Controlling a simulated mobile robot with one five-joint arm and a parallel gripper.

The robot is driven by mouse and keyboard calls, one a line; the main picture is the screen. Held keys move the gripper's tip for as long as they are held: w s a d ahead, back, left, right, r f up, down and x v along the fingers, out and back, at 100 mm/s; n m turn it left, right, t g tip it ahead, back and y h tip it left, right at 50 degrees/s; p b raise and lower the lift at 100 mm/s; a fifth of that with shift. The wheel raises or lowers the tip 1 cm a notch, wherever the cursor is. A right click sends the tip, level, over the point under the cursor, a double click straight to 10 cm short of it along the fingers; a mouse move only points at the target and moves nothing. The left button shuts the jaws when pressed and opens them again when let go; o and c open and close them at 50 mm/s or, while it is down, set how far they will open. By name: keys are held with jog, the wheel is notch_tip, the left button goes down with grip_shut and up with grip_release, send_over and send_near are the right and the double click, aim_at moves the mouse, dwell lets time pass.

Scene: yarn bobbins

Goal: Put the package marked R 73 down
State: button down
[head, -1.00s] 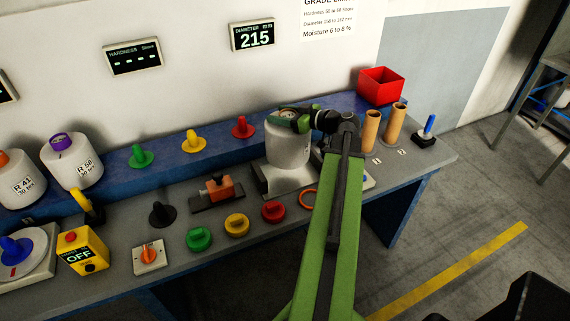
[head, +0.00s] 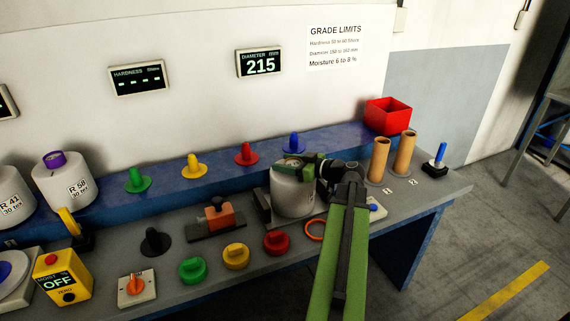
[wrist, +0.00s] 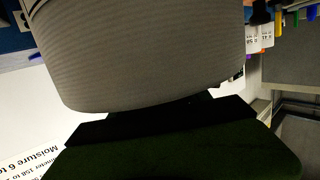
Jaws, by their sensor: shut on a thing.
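A large pale grey-white yarn package (head: 292,192) is at my gripper (head: 300,167) in the head view. No R 73 mark can be read on it. My gripper is shut on it at its top; the grip itself is partly hidden. The package is upright, low over a grey stand (head: 263,207) on the bench; I cannot tell whether it touches the stand. In the wrist view, the package (wrist: 155,55) fills the upper middle, close against a dark part of my gripper.
Packages R 58 (head: 66,180) and R 41 (head: 14,196) stand left. A blue peg (head: 293,143) is just behind the held package. Two brown tubes (head: 380,160) and a red bin (head: 388,116) are right. Colored knobs (head: 236,256) lie in front. The diameter display (head: 261,64) reads 215.

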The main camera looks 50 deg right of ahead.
jog(key=c, duration=0.5)
grip_release()
jog(key=shift+s+r, duration=0.1)
jog(key=shift+r, duration=0.15)
jog(key=p+v, duration=0.2)
jog(key=v, duration=0.9)
jog(key=shift+s, duration=0.4)
jog(key=shift+f, duration=0.1)
